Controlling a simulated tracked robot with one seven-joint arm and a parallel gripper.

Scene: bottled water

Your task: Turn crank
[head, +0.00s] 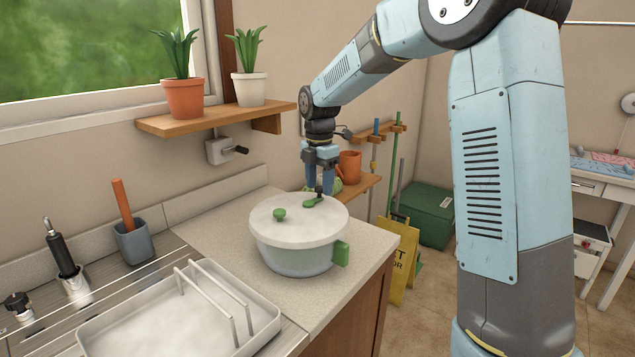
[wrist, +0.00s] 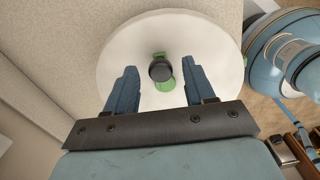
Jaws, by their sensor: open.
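A round pot-like vessel (head: 293,258) with a white lid (head: 285,232) stands on the counter corner. A short green crank arm (head: 313,203) with an upright dark knob (head: 319,191) sits at the lid's back right. A separate green knob (head: 279,214) is on the lid's left side. My gripper (head: 321,182) points down over the crank, open. In the wrist view, the dark crank knob (wrist: 160,70) appears between the two blue fingers, with a gap on each side, and the green arm (wrist: 166,103) shows below it.
A grey wall box with a dark handle (head: 219,151) is under the shelf (head: 212,121) holding two potted plants. A white tray (head: 120,322) with a rack lies front left. A blue cup (head: 134,243) stands by the wall. A yellow floor sign (head: 399,265) stands beyond the counter's right edge.

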